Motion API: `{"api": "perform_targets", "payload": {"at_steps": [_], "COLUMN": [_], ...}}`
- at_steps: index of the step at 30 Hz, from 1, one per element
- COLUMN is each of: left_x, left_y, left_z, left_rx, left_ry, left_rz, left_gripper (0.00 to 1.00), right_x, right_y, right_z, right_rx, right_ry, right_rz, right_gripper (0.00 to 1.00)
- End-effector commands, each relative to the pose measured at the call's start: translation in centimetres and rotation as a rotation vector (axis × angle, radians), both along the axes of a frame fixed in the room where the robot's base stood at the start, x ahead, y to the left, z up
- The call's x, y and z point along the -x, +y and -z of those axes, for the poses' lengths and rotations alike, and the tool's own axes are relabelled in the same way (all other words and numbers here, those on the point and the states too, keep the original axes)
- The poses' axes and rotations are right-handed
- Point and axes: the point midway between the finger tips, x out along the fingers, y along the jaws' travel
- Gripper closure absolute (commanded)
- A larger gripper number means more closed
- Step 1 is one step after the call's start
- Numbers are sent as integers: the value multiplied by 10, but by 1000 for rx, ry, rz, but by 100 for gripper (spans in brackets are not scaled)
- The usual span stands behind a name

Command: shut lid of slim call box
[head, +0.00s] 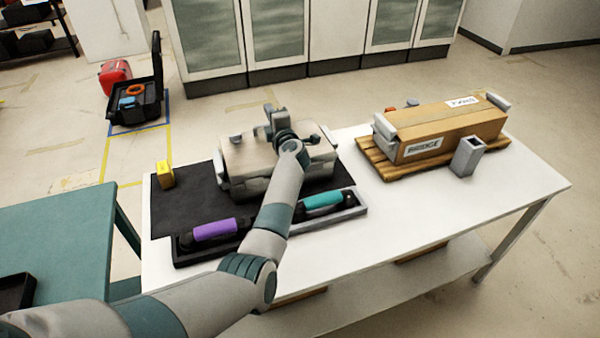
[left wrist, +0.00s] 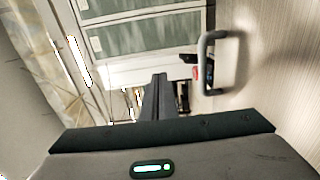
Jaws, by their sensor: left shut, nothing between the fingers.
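The call box is a pale beige case (head: 240,165) with grey fittings, standing on a black mat on the white table in the head view. My left forearm and wrist cover its right middle part. How far its lid is open or shut cannot be told. My left gripper (head: 274,114) is at the far upper edge of the case, its fingers together and empty. In the left wrist view the shut fingers (left wrist: 159,92) are beside a pale panel (left wrist: 262,75) with a grey handle (left wrist: 213,62). Whether they touch it is unclear. My right gripper is not in view.
A black tray (head: 185,259) holds a purple-handled (head: 215,230) and a teal-handled (head: 323,199) handset in front of the case. A yellow block (head: 165,176) stands at the mat's left. A cardboard box (head: 440,128) lies on a wooden pallet at right, beside a grey holder (head: 467,157).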

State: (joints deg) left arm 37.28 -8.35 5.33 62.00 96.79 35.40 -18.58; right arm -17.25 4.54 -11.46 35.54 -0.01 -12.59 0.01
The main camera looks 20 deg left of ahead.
Motion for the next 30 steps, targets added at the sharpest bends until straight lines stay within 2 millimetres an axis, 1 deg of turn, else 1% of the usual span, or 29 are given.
{"api": "perform_targets", "payload": {"at_steps": [7,17,22,30], "left_x": [-13,-25,-26,-26], "left_y": [11,17,19,19], "left_z": [16,33,37,37], "left_rx": [-6,65,73,75], "left_ry": [5,96,112,114], "left_rz": [-1,0,0,0], "left_gripper": [100,100,100,100], "right_x": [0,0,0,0], "right_y": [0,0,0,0], "right_z": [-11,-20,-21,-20], "right_rx": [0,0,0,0], "right_ry": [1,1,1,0], "right_rz": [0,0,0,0], "right_gripper": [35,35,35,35]}}
